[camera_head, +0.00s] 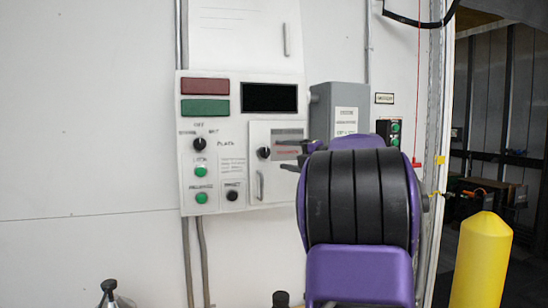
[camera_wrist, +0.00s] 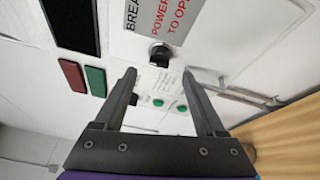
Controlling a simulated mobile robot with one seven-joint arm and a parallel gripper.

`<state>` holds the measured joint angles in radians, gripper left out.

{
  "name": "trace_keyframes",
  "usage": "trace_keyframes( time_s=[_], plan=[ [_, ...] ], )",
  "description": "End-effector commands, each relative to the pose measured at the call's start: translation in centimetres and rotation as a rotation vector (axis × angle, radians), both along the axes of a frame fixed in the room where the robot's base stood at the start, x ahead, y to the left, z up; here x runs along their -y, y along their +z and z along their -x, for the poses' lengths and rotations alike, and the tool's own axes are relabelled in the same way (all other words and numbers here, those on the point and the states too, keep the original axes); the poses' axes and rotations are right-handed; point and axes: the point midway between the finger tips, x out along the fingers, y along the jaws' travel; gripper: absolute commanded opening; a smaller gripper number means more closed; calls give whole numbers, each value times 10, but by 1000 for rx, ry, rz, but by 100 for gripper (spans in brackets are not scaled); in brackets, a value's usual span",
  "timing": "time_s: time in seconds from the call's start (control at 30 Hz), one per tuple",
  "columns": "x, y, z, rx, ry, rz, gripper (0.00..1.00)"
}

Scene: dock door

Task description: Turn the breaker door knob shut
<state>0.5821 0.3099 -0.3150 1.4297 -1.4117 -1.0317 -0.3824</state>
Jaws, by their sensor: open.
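The breaker door (camera_head: 260,135) is a small white panel on the right of the control box, and it looks closed. Its round black knob (camera_head: 264,153) sits on its left half. In the wrist view the knob (camera_wrist: 160,54) appears just beyond my fingertips, centred in the gap between them. A red and grey label starting "BREA" (camera_wrist: 160,15) is beside it. My gripper (camera_head: 281,155) is open and empty, its two dark fingers pointing at the breaker door from the right. It also shows in the wrist view (camera_wrist: 159,73). The fingers look apart from the knob.
The control box (camera_head: 225,120) also carries red and green plates, a dark screen, a selector knob (camera_head: 199,144) and several buttons. A door handle (camera_head: 260,186) sits below the knob. A grey box (camera_head: 338,100) is to the right. A yellow post (camera_head: 480,260) stands far right.

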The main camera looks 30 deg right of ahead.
Motion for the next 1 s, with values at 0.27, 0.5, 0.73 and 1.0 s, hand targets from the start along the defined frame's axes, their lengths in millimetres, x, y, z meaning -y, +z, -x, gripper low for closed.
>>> trace_keyframes(
  time_s=[0.27,0.5,0.73,1.0],
  plan=[
    [9,1,68,0,-2,0,72],
    [13,2,101,0,0,-1,72],
    [14,2,108,-1,1,0,72],
    [14,2,107,-1,1,0,72]
  ],
)
